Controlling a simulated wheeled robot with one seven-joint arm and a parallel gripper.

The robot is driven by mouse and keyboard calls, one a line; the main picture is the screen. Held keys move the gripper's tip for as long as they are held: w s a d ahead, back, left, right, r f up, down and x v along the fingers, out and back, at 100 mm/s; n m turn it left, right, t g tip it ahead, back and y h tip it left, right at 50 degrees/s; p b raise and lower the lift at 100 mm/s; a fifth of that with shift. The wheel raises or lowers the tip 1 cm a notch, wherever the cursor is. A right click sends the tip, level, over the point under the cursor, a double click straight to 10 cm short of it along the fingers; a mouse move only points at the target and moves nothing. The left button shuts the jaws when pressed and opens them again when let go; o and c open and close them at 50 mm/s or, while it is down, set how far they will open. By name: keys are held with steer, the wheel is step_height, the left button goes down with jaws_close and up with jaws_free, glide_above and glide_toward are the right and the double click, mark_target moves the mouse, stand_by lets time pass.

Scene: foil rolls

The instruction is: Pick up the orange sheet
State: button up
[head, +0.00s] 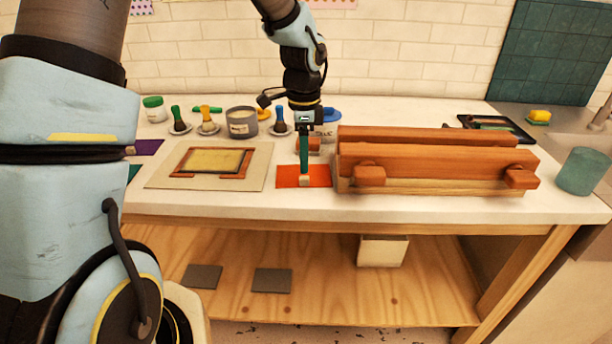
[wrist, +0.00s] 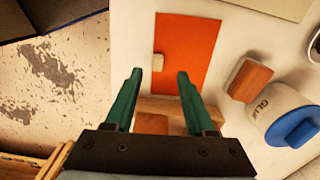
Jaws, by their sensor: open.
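The orange sheet (head: 319,178) lies flat near the front edge of the white worktop, between a beige board and a large wooden press. A small beige block (head: 304,181) sits on its front part. In the wrist view the orange sheet (wrist: 190,35) shows beyond my fingertips, with the beige block (wrist: 157,62) near its left edge. My gripper (head: 304,168) points down over the sheet, its teal fingers apart. In the wrist view my gripper (wrist: 159,74) is open, with nothing held between its fingers. I cannot tell the exact height of the fingertips above the sheet.
The wooden press (head: 430,160) stands close on the right. The beige board (head: 255,175) with a framed panel lies left. A wooden block (wrist: 249,80) and a glue jar (wrist: 280,112) are beside the sheet. Brushes and a grey tin (head: 242,122) stand behind.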

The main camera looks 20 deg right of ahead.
mark_target(303, 178)
steer(key=shift+s+a+f+p, duration=0.15)
steer(key=shift+f+p, duration=0.8)
steer(key=shift+f, duration=1.6)
jaws_close()
